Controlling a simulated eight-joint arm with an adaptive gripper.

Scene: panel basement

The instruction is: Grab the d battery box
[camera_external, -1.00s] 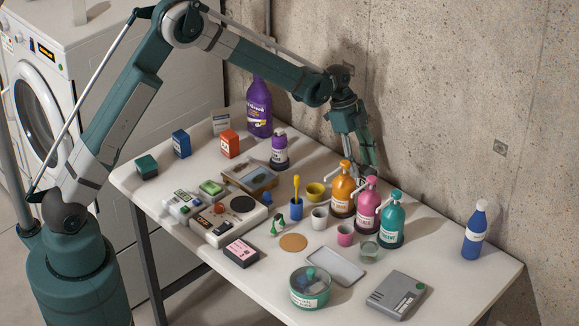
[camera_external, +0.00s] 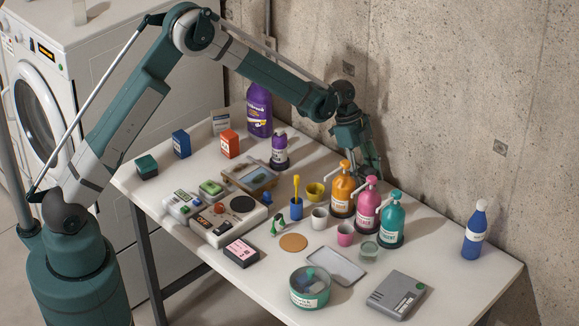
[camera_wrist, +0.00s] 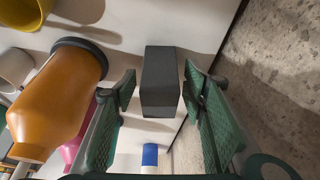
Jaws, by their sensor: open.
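My gripper (camera_external: 368,172) is low over the back of the table, behind the orange pump bottle. In the wrist view its two green fingers (camera_wrist: 160,84) are open, one on each side of a plain dark grey box (camera_wrist: 161,72). The box lies between the fingertips; no grip on it shows. I see no readable label on it, so I cannot confirm that it is the d battery box. In the external view the bottles and my gripper hide this box. A dark box with a pink label (camera_external: 242,252) lies at the table's front edge.
The orange pump bottle (camera_wrist: 57,100) is close beside the left finger. Pink (camera_external: 367,203) and teal (camera_external: 391,220) pump bottles stand nearby. The concrete wall (camera_external: 450,90) is close behind. A blue bottle (camera_external: 474,232) stands right, with clear tabletop between.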

